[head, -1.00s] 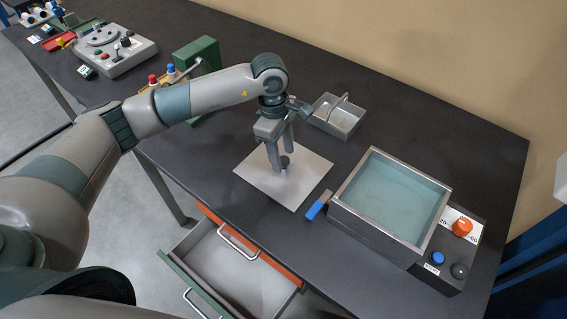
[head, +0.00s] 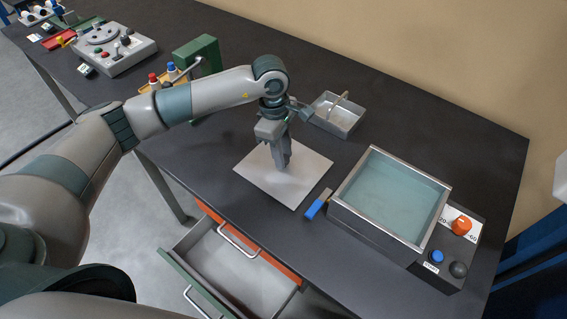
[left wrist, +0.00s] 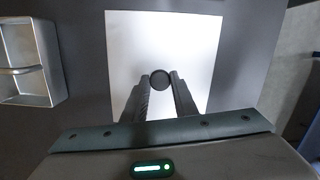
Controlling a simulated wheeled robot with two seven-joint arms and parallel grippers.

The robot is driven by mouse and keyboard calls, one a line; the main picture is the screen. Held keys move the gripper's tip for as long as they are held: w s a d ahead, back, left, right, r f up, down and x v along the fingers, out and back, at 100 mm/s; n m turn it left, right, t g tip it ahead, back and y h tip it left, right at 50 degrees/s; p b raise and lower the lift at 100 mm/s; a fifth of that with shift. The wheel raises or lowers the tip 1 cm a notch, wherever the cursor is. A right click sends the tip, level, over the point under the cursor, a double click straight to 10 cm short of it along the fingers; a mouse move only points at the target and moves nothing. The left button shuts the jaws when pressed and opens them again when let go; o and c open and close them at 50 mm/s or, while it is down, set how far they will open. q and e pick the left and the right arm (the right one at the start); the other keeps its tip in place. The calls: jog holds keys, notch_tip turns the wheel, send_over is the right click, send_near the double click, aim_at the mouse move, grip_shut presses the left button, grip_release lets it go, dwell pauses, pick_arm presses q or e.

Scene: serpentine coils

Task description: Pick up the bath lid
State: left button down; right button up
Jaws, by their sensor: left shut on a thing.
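The bath lid (head: 300,176) is a flat light-grey square plate lying on the dark bench, left of the water bath (head: 392,195). It also shows in the left wrist view (left wrist: 190,40), with a round dark knob (left wrist: 160,80) at its middle. My left gripper (head: 283,164) points down over the lid and is shut on the knob; its fingertips (left wrist: 160,83) sit on either side of the knob. In the head view the fingers hide the knob. The lid appears to rest on the bench. My right gripper is not in view.
The bath is open, with bluish water inside and a control box with an orange dial (head: 462,225) at its right. A blue-handled tool (head: 318,205) lies between lid and bath. A grey divided tray (head: 337,115) stands behind. An open drawer (head: 228,262) juts out in front.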

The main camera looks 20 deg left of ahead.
pick_arm(q)
jog(key=shift+r, duration=0.1)
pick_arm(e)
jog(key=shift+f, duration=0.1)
